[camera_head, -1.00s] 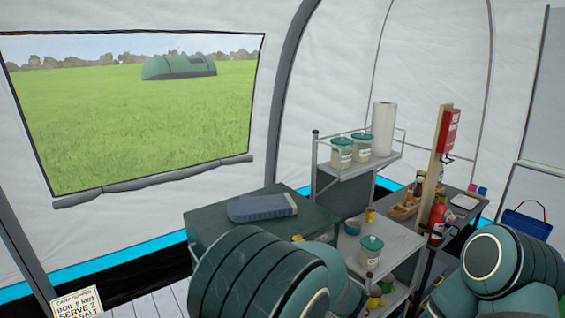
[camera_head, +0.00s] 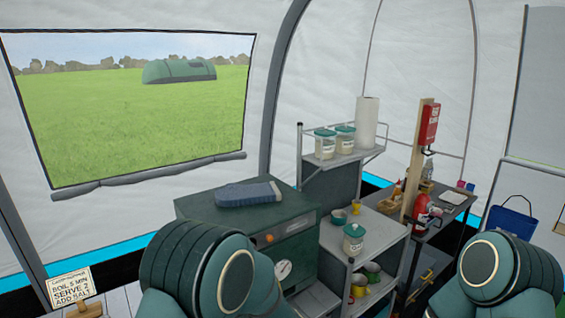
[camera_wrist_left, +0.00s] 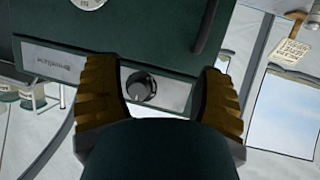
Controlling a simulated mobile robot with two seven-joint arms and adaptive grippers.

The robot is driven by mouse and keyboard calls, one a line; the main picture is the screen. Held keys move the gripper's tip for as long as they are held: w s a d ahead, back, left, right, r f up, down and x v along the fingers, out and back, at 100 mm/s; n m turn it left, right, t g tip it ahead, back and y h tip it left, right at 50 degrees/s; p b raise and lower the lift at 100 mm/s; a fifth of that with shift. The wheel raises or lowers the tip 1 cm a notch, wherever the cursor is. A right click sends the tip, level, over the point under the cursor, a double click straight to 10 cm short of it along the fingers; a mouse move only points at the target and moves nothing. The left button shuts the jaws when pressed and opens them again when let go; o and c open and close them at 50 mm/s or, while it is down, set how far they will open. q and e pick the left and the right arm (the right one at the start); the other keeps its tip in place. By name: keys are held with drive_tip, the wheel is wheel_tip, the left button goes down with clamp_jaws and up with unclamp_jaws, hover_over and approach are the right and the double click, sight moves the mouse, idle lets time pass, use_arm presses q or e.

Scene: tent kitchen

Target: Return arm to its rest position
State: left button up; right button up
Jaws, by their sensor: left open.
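My left gripper (camera_wrist_left: 160,100) shows in the left wrist view with its two brown ribbed fingers spread apart and nothing between them. A black round knob (camera_wrist_left: 141,87) on the front panel of the dark green appliance (camera_wrist_left: 110,30) is seen through the gap between the fingers. I cannot tell how far the fingers are from it. In the head view the appliance (camera_head: 250,219) stands left of the metal shelf, with a dial on its front. My green arm parts show at the bottom left and bottom right. Neither gripper shows in the head view.
The metal shelf (camera_head: 385,237) holds jars, cups and a paper roll (camera_head: 367,123). A red extinguisher (camera_head: 421,209) and a wooden post (camera_head: 418,160) stand to the right.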

use_arm(q)
drive_tip(key=s+a+f+m+g+h+b, duration=0.1)
drive_tip(key=s+a+f+g+h+b, duration=0.15)
drive_tip(key=s+f, duration=0.55)
drive_tip(key=s+a+f+m+g+h+b, duration=0.2)
drive_tip(key=s+f+g+h, duration=0.15)
drive_tip(key=f, duration=0.85)
drive_tip(key=s+f+g+h+b, duration=0.1)
drive_tip(key=s+f+g, duration=0.1)
drive_tip(key=s, duration=0.5)
drive_tip(key=s+f+m+g+h+b, duration=0.1)
drive_tip(key=s+f, duration=0.3)
drive_tip(key=s, duration=0.4)
drive_tip(key=shift+s+d+g+h+b, duration=0.3)
drive_tip(key=shift+d+g+h+b, duration=0.05)
drive_tip(key=shift+g+h, duration=0.4)
drive_tip(key=shift+f, duration=0.1)
